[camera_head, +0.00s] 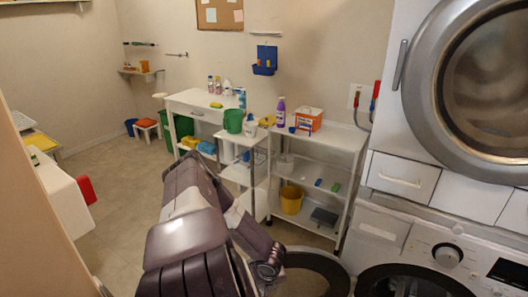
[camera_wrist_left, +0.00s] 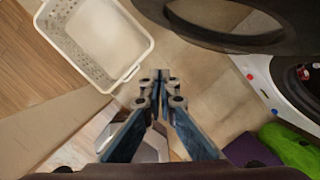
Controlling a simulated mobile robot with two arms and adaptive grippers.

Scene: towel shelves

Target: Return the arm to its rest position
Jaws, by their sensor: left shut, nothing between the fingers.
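My left arm (camera_head: 190,215) reaches forward from the bottom of the head view, its dark and light-grey links bent at the middle. My left gripper (camera_head: 268,270) hangs low at the end of it, beside the open round washer door. In the left wrist view the left gripper (camera_wrist_left: 160,78) points away from the camera with its fingers together and nothing between them. My right gripper does not show in either view.
The washer door's dark ring (camera_wrist_left: 215,30) is close to the gripper. A white basket (camera_wrist_left: 135,70) stands on the floor. Green cloth (camera_wrist_left: 290,148) and purple cloth (camera_wrist_left: 250,150) lie at lower right. White shelves (camera_head: 345,140) stand behind the arm; open floor (camera_head: 125,200) lies left.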

